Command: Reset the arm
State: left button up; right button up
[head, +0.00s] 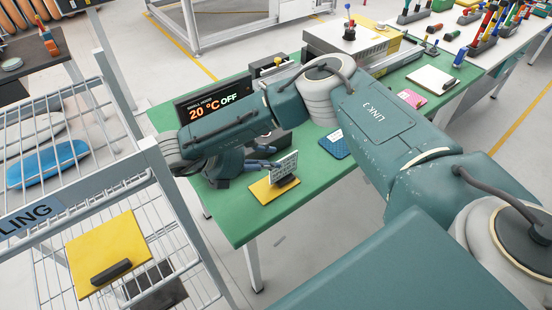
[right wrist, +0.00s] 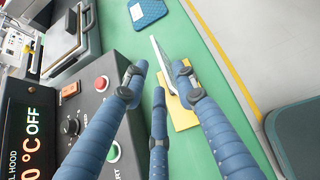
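My right arm reaches across the green table (head: 240,226) in the head view. My right gripper (head: 266,158) is low over the table's near part, beside a thin grey-white plate (head: 284,166) standing tilted up from a yellow board (head: 262,191). In the right wrist view the three blue fingers of my right gripper (right wrist: 160,78) are spread apart, and the plate (right wrist: 161,58) shows nearly edge-on just beyond their tips. The yellow board (right wrist: 184,115) lies behind the right finger. I see nothing gripped. My left gripper is not in view.
A black control box with a "20 °C OFF" display (head: 212,104) stands close by my right gripper; its red button (right wrist: 102,83) shows in the wrist view. A blue pad (head: 336,144) lies on the table. A wire rack (head: 100,190) stands at left.

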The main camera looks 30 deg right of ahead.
jog(key=shift+a+r, duration=0.25)
dwell(0.3)
